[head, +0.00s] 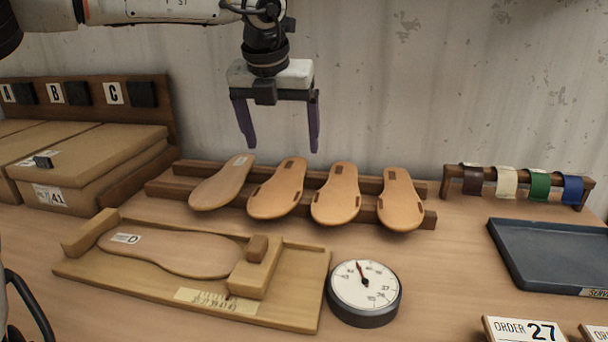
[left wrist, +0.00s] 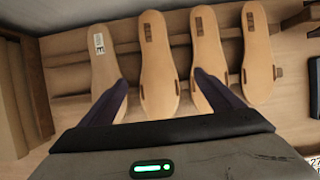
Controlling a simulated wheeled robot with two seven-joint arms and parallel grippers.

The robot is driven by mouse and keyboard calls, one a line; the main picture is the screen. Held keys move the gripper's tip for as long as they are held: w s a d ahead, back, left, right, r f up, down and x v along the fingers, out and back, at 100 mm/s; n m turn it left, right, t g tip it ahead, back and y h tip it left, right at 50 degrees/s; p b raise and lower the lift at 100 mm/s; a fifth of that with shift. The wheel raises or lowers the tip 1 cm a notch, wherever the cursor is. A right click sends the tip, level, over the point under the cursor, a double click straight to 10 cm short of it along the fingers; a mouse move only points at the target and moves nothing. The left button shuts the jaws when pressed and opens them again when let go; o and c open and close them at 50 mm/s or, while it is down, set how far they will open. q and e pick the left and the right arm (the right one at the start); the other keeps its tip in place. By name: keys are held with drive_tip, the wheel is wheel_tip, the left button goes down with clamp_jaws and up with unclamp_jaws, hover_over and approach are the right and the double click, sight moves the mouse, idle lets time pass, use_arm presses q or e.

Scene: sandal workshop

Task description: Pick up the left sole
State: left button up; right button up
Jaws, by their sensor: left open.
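Several tan soles lie on a wooden rack (head: 160,189). The leftmost sole (head: 220,185) is plain with a white label near its top; in the left wrist view (left wrist: 103,68) the label seems to read E. The second sole (head: 277,190), third sole (head: 336,194) and rightmost sole (head: 399,200) have dark slots. Another plain sole (head: 180,250), with a label like D, lies in a wooden fixture (head: 290,300). My left gripper (head: 281,148) is open and empty, above and behind the rack. In the left wrist view its fingers (left wrist: 160,80) overlap the leftmost and third soles. My right gripper is not in view.
Cardboard boxes (head: 95,160) stand at left under A, B, C labels. A round dial gauge (head: 364,292) sits in front of the rack. A strap rack (head: 480,170) and dark tray (head: 550,255) are at right. A wall rises behind. Bare table lies between gauge and tray.

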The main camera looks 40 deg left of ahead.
sight(285, 181)
use_arm(q)
drive_tip(key=x, duration=0.3)
drive_tip(key=shift+s+a+f, duration=0.1)
drive_tip(key=shift+s+f, duration=0.1)
drive_tip(key=shift+f, duration=0.2)
drive_tip(key=x, duration=0.5)
drive_tip(key=shift+a+f, duration=0.15)
drive_tip(key=shift+f, duration=0.25)
drive_tip(key=c, duration=1.2)
